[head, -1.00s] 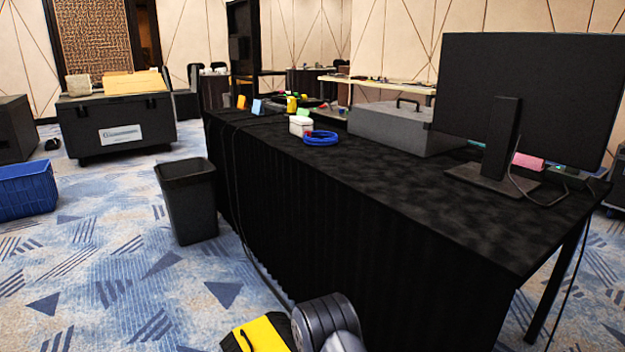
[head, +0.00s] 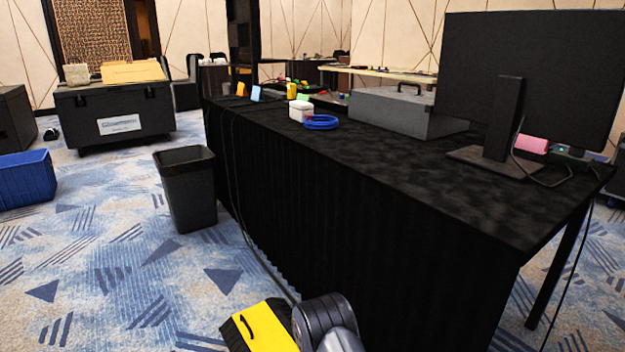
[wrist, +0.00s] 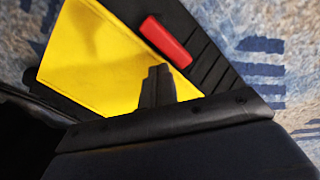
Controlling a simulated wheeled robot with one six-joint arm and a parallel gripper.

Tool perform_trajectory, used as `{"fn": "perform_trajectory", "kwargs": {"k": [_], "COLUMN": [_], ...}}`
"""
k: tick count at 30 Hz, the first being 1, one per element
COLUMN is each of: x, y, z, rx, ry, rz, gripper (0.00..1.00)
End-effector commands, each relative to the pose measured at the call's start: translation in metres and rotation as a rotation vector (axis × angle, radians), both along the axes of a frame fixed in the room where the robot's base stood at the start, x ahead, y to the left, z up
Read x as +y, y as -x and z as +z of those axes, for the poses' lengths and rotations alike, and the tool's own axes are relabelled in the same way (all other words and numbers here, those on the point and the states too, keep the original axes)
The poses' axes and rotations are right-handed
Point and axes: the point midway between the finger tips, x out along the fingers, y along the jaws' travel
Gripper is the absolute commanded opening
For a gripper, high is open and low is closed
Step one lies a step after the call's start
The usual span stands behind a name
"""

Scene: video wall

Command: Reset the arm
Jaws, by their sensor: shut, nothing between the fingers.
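My gripper (wrist: 157,86) shows in the wrist view with its dark fingers together and nothing between them. It points over the yellow top of my own base, with a red piece and black ribbed part beside it. In the head view my folded grey arm shows at the bottom edge beside my yellow base, close to the black-draped table (head: 400,185). The gripper itself is not visible in the head view.
On the table are a monitor (head: 535,75), a grey case (head: 405,112), a blue cable coil (head: 321,122) and a white box (head: 301,110). A black bin (head: 187,190) stands left of the table. A blue crate (head: 25,180) is at far left. Carpet between them is clear.

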Motion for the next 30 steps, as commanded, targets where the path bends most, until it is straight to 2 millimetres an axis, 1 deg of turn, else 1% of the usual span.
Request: {"fn": "perform_trajectory", "kwargs": {"k": [1,5,12,14,15,23,24,25,26,27,30], "x": [0.001,0.002,0.001,0.001,0.001,0.001,-0.002,-0.011,-0.016,-0.023,-0.033], "y": [0.0,-0.001,-0.001,0.001,0.001,0.001,0.0,0.001,0.003,0.007,0.018], "z": [0.008,0.029,0.074,0.049,0.04,-0.009,-0.01,-0.005,-0.004,-0.004,-0.001], "rx": [-0.001,-0.002,-0.002,0.002,0.002,0.002,0.001,0.0,0.001,0.002,0.002], "ry": [0.0,-0.001,-0.001,0.001,0.001,0.001,0.0,0.0,0.0,0.001,0.001], "rz": [0.0,0.0,0.0,0.0,0.0,0.0,-0.002,-0.005,-0.006,-0.005,-0.001], "gripper": [0.0,0.0,0.0,0.0,0.0,0.0,0.0,0.0,0.0,0.0,0.0]}}
